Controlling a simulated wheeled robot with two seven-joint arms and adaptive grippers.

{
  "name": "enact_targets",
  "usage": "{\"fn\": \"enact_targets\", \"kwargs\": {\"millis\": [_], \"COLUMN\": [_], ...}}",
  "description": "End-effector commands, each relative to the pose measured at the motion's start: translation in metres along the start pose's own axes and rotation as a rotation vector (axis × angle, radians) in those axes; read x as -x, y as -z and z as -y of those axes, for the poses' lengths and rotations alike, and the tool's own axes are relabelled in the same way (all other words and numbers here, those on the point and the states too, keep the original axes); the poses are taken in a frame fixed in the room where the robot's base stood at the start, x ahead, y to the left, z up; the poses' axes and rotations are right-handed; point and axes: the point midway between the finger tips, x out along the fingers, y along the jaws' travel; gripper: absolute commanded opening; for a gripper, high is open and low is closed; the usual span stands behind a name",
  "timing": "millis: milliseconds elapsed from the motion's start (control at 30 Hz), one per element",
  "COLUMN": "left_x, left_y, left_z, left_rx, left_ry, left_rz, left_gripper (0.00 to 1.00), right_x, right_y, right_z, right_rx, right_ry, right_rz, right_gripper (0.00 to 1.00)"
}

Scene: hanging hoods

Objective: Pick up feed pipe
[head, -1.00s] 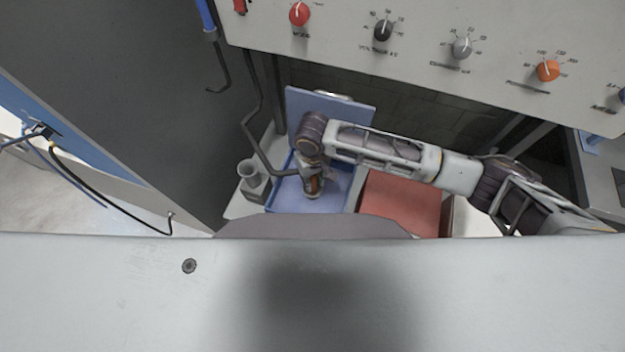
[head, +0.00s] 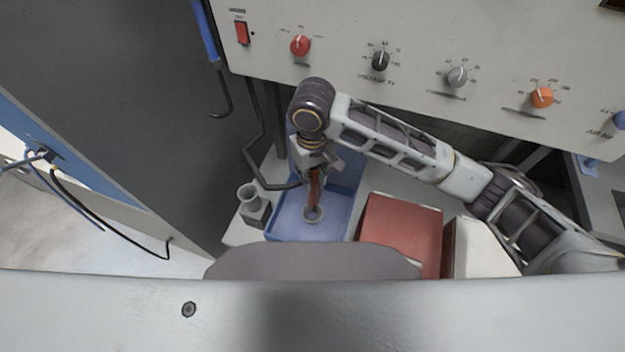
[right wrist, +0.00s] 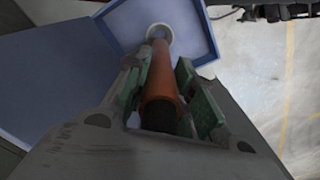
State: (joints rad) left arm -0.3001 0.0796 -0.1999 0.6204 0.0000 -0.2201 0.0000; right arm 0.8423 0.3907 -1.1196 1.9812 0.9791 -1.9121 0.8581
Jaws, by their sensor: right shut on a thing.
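The feed pipe (right wrist: 161,78) is an orange-brown tube with a dark near end and a pale ring-shaped far end. In the right wrist view it lies between the two fingers of my right gripper (right wrist: 163,95), which is shut on it. In the head view the feed pipe (head: 314,190) hangs roughly upright below my right gripper (head: 317,165), its pale ring end low over the blue box (head: 275,230). I cannot tell whether that end touches the box floor. My left gripper is not in view.
A grey cup-like fitting (head: 250,197) stands left of the blue box. A red box (head: 400,228) and a white block (head: 475,248) are to its right. A bent dark rod (head: 262,172) passes close on the left. The control panel (head: 420,50) overhangs behind.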

Motion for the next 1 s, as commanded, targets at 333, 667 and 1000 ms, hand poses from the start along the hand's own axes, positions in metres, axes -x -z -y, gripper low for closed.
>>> {"fn": "enact_targets", "kwargs": {"millis": [333, 667, 1000], "left_x": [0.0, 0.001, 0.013], "left_y": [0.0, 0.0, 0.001], "left_z": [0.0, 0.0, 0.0], "left_rx": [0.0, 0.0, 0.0], "left_ry": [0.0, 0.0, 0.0], "left_rz": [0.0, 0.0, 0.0], "left_gripper": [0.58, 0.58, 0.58], "right_x": [0.004, 0.004, 0.013], "right_y": [0.0, 0.0, 0.0], "right_z": [0.0, 0.0, 0.0], "right_rx": [0.0, 0.0, 0.0], "right_ry": [0.0, 0.0, 0.0], "right_rz": [-0.001, -0.001, -0.001], "right_gripper": [0.0, 0.0, 0.0]}}
